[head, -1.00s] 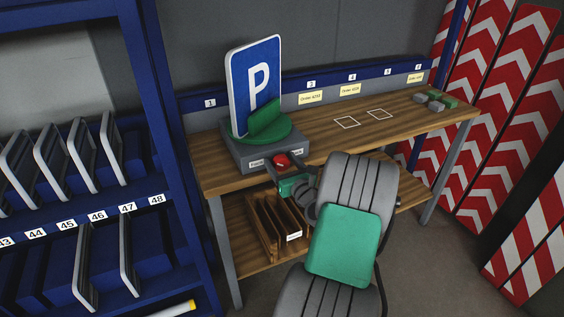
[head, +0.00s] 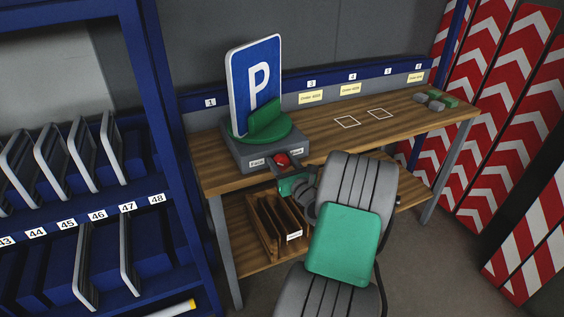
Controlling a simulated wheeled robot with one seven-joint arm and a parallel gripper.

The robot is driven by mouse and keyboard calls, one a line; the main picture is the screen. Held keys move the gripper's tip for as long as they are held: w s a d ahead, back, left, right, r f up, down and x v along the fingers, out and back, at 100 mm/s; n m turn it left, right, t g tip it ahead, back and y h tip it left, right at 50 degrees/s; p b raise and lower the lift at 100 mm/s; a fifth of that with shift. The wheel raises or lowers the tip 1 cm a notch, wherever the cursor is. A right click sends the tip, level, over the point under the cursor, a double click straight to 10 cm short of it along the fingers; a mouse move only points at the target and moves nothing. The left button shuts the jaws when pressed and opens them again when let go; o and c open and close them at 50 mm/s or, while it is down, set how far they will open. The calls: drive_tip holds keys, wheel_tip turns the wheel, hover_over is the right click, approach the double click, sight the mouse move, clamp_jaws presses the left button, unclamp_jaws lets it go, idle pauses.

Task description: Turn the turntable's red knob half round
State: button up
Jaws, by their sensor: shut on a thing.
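The red knob (head: 282,159) is on the front face of the grey turntable base (head: 242,153), between two small white labels. The green turntable disc (head: 285,130) sits on top of the base. It carries a blue parking sign (head: 253,88) with a white P, standing upright in a green holder (head: 268,119). My gripper (head: 284,165) is at the front of the base, with its fingers around the red knob and shut on it. My arm comes up from the lower right. The fingertips are small in the picture.
The wooden bench (head: 330,140) has two white outlined squares and is clear in its middle. Small grey and green blocks (head: 436,101) lie at its right end. A wooden divider box (head: 272,226) stands on the lower shelf. A blue sign rack (head: 170,150) stands close on the left.

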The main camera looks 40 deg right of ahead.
drive_tip(key=shift+n, duration=0.3)
drive_tip(key=n+b, duration=0.1)
drive_tip(key=n, duration=0.3)
drive_tip(key=shift+a+f, duration=0.1)
drive_tip(key=shift+a+n+b, duration=0.1)
drive_tip(key=shift+n+b, duration=0.85)
drive_tip(key=shift+n, duration=1.25)
drive_tip(key=o, duration=1.3)
